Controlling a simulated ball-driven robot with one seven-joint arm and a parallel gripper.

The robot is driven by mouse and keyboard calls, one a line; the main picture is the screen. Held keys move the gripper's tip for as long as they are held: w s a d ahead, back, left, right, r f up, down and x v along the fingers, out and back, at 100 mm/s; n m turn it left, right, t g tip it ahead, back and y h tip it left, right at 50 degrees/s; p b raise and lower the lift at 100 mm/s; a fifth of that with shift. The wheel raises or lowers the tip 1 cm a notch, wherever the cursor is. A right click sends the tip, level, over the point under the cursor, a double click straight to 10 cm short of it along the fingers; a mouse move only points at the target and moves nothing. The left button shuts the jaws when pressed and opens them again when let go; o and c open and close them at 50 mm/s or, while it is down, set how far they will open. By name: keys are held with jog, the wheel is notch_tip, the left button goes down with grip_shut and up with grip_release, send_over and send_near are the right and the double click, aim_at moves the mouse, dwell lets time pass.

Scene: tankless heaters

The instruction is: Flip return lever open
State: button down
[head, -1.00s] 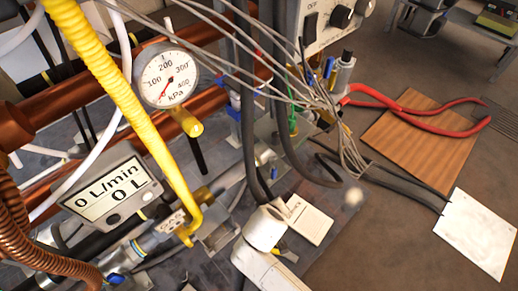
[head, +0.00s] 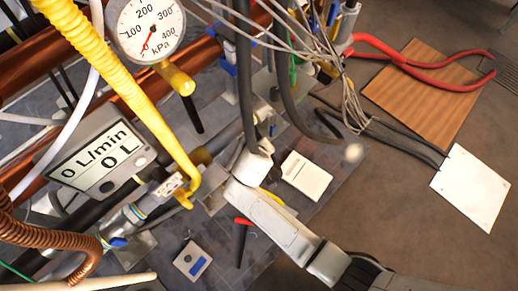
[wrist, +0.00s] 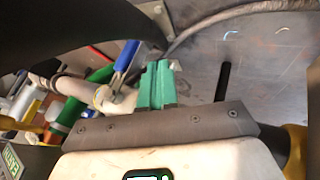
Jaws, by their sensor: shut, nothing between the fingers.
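My gripper (wrist: 155,85) shows in the wrist view as two teal fingers pressed together, with nothing between them. A blue handle (wrist: 127,55) is just left of the fingertips, above a pale pipe end; I cannot tell whether they touch. A green handle or pipe (wrist: 99,76) lies further left. In the head view my white arm reaches up and left into the pipework, and its fingers are hidden. Blue valve handles show there at the top centre (head: 229,83) and at the lower left (head: 118,242). I cannot tell which is the return lever.
A pressure gauge (head: 146,28), a yellow hose (head: 110,85) and a flow meter (head: 95,165) crowd the left. Grey cables hang near my arm. The floor at right is mostly clear.

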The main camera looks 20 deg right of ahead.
aim_at(273, 131)
jog(key=w+d+f+b, duration=0.3)
jog(key=w+d, duration=0.1)
jog(key=d, duration=0.1)
jog(key=shift+f, duration=0.4)
